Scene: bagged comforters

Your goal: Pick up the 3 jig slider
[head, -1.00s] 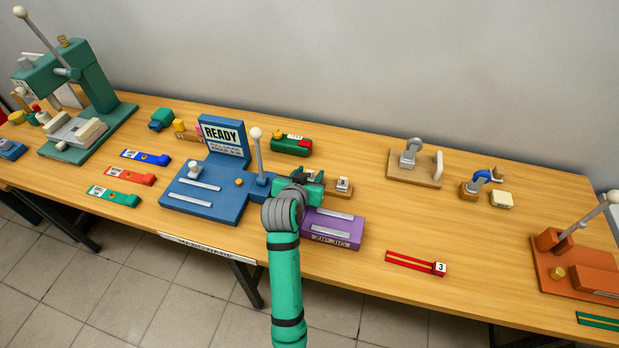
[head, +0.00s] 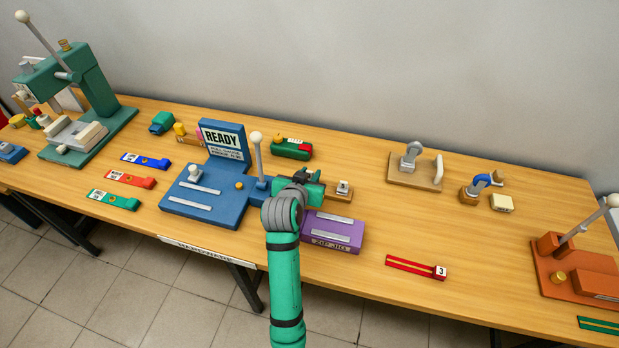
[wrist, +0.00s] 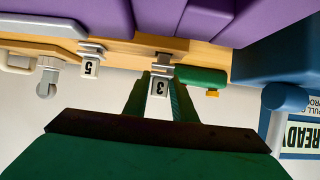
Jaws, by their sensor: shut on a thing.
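The jig slider marked 3 (wrist: 159,87) is a small metal piece with a white number tag, shown upside down in the wrist view. My gripper (wrist: 160,97) is shut on it, with one green finger on each side of the tag. A similar slider marked 5 (wrist: 91,66) is beside it, apart from the fingers. In the head view my gripper (head: 312,182) is behind the purple zip jig (head: 334,228), and my wrist hides the slider in it.
The blue READY fixture (head: 207,203) with its upright lever (head: 257,155) stands close on the left. A green-and-red block (head: 292,148) lies behind my gripper. A red strip with a 3 tag (head: 415,266) lies to the right. The table is clear between it and the back-right items.

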